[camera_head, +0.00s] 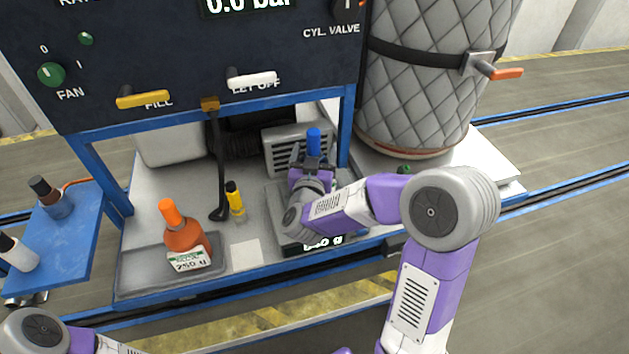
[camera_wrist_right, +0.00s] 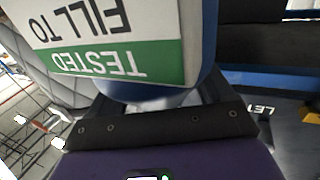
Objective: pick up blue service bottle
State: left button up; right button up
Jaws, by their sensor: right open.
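The blue service bottle shows only its blue cap and neck (camera_head: 313,141) in the head view. It stands upright on the weighing scale (camera_head: 276,197), with its body hidden behind my right gripper. My right gripper (camera_head: 312,168) is open, low at the bottle, with its jaws to either side as far as I can see. In the right wrist view, the bottle's blue body (camera_wrist_right: 208,60) and its white and green label fill the upper middle, very close to the gripper palm. Whether the fingers touch it cannot be told. My left gripper is out of view; only part of that arm shows at lower left.
An orange bottle (camera_head: 185,236) stands in a grey tray (camera_head: 140,272) on the left. A small yellow bottle (camera_head: 235,199) and a black hose nozzle stand between. The control panel (camera_head: 200,60) overhangs the shelf. A quilted cylinder (camera_head: 435,80) stands to the right.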

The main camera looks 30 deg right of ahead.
jog(key=shift+c, duration=0.2)
grip_shut()
jog(key=shift+r, duration=0.2)
